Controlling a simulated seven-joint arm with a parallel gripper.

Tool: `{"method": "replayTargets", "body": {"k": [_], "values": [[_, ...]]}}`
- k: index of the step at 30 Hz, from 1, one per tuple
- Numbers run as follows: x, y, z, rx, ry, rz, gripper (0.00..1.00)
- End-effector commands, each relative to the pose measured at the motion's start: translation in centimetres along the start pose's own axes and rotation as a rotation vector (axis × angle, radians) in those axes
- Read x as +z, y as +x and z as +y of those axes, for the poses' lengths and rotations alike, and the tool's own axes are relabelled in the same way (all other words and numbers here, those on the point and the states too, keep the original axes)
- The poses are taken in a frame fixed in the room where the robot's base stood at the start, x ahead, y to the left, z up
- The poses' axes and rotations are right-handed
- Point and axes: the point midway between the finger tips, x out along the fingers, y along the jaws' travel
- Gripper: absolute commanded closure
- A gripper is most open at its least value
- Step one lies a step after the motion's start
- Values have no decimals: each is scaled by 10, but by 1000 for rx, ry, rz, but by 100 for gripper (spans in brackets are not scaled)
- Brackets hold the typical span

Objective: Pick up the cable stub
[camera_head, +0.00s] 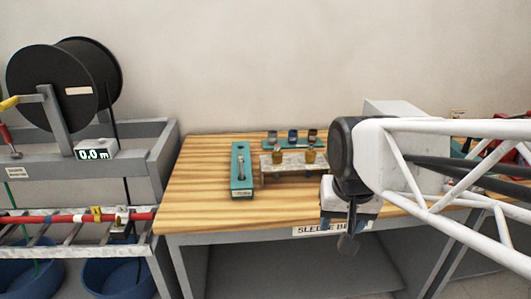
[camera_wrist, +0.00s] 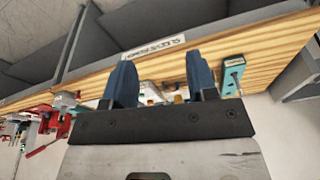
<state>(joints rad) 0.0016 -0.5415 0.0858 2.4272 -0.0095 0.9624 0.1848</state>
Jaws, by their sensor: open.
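I cannot identify the cable stub for certain. A dark grey rod-like piece (camera_head: 241,167) lies on a long teal holder (camera_head: 242,188) on the wooden bench. The holder also shows at the right of the wrist view (camera_wrist: 232,75). My gripper (camera_head: 348,244) hangs in front of the bench's front edge, right of the holder and apart from it. In the wrist view its two blue fingers (camera_wrist: 160,58) stand wide apart with nothing held between them. My arm and gripper hide part of the bench's right side.
A raised grey stand (camera_head: 290,170) with brass pieces and a teal rack (camera_head: 271,145) with several dark cylinders stand mid-bench. Red tools (camera_head: 490,135) are at the right. A cable reel (camera_head: 45,88) and red-barred rack (camera_head: 65,218) stand left. The bench's left end (camera_head: 195,190) is clear.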

Motion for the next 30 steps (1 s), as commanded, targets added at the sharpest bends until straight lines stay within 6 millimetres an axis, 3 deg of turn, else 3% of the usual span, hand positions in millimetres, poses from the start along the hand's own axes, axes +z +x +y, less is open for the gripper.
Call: {"method": "replayTargets", "body": {"k": [16,30], "values": [[-145,-9,-35,18,382,-57,47],[-266,14,-67,51,711,-99,47]]}}
